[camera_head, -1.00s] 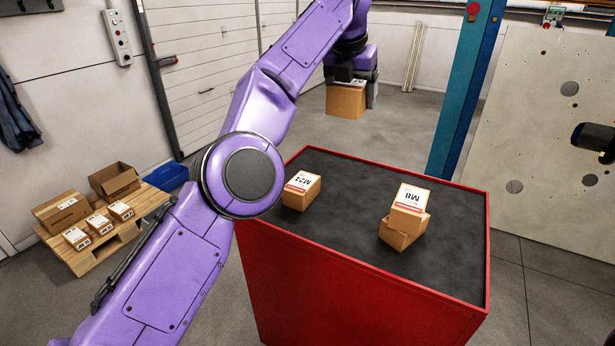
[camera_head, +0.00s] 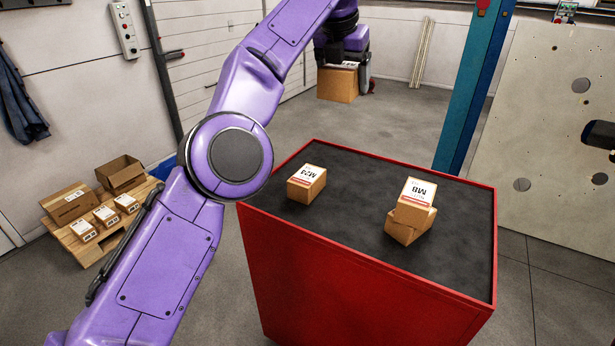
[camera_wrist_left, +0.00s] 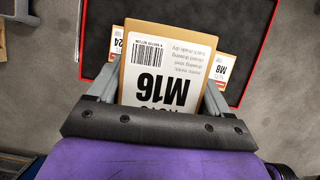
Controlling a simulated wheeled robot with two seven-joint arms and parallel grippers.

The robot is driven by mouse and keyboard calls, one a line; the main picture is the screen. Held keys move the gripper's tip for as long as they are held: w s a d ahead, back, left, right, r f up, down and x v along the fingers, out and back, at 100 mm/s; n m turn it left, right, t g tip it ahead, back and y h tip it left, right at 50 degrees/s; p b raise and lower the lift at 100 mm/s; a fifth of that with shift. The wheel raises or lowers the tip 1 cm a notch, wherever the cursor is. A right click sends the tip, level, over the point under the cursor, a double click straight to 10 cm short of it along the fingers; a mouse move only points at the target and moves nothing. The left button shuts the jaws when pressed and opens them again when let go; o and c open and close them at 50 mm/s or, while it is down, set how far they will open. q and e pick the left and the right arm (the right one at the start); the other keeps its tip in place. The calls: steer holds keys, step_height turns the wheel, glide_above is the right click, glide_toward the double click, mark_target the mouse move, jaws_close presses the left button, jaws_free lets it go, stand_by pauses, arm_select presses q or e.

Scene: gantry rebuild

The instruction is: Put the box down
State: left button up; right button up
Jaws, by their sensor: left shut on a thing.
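My left gripper (camera_head: 340,62) is shut on a cardboard box (camera_head: 337,86) with a white label. In the left wrist view this box (camera_wrist_left: 160,70) reads M16, and the grey fingers of my left gripper (camera_wrist_left: 160,95) stand at its two sides. In the head view the held box appears beyond the far edge of the red cart (camera_head: 365,283), off the cart's dark top. Its underside and any height above the floor cannot be told. My right gripper is not in view.
On the cart's top lie an M24 box (camera_head: 306,184) at the left and an M8 box (camera_head: 415,196) stacked askew on another box (camera_head: 402,232). The top between and around them is clear. A pallet (camera_head: 92,250) with several boxes stands left. A blue post (camera_head: 474,95) rises behind.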

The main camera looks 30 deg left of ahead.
arm_select(q)
steer(key=shift+s+a, duration=0.25)
steer(key=shift+a, duration=0.3)
steer(key=shift+s+a, duration=0.2)
steer(key=shift+a, duration=0.3)
steer(key=shift+s+a+f+b, duration=0.15)
steer(key=shift+s+a+b, duration=0.1)
steer(key=shift+a+b, duration=0.25)
step_height(320, 180, down, 2)
steer(key=s+a+b, duration=0.2)
steer(key=s+a, duration=0.1)
steer(key=p, duration=0.6)
glide_above(311, 171)
steer(key=s, duration=0.2)
steer(key=shift+m, duration=0.3)
steer(key=f, duration=2)
steer(key=shift+w+a+f, duration=0.1)
steer(key=shift+w+f, duration=0.1)
steer(key=shift+w, duration=0.05)
step_height(311, 171, down, 3)
steer(key=shift+r, duration=0.1)
steer(key=shift+f, duration=0.2)
steer(key=shift+f, duration=0.1)
